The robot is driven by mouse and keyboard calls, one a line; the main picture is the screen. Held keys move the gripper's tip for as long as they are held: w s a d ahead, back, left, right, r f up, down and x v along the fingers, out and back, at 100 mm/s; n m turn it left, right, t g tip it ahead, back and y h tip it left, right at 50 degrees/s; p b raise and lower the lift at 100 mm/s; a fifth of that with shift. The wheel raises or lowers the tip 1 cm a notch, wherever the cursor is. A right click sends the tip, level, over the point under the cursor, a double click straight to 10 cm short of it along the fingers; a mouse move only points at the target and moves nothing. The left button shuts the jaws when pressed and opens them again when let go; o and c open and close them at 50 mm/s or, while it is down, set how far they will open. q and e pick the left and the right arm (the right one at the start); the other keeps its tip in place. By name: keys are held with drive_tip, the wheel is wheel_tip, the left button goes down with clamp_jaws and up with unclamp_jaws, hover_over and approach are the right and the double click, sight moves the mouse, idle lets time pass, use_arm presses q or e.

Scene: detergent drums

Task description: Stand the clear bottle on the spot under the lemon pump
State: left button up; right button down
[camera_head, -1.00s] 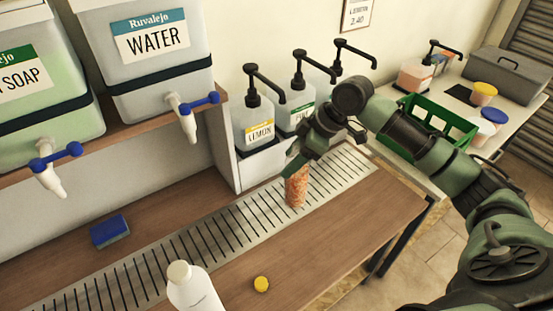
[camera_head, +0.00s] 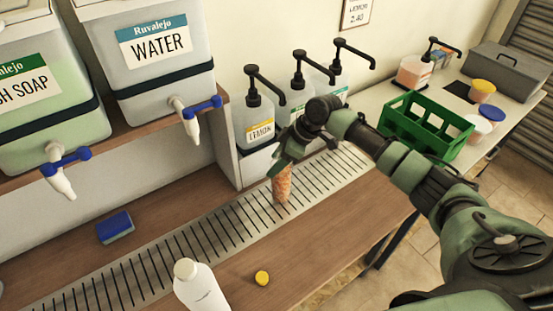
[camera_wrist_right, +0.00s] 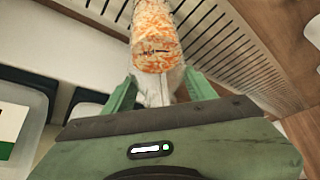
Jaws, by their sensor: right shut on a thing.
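The clear bottle (camera_head: 282,186), with an orange speckled pattern on its body, hangs from my right gripper (camera_head: 284,158) over the slotted drip grate (camera_head: 215,235). In the right wrist view the bottle (camera_wrist_right: 154,38) sits between the green fingers of the gripper (camera_wrist_right: 160,92), which are shut on its narrow neck. I cannot tell whether its base touches the grate. The lemon pump (camera_head: 253,100), with a yellow-banded label, stands just behind and left of the gripper. The spot beneath its spout is partly hidden by my gripper. My left gripper is not in view.
A white bottle (camera_head: 200,288) and a yellow cap (camera_head: 262,278) are at the front. A blue sponge (camera_head: 115,227) lies left of the grate. Two more pumps stand beside the lemon one. A green crate (camera_head: 425,127) is on the right table. The left grate is clear.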

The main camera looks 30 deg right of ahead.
drive_tip(key=shift+c, duration=2.4)
unclamp_jaws()
drive_tip(key=b+v, duration=0.1)
drive_tip(key=v, duration=1.1)
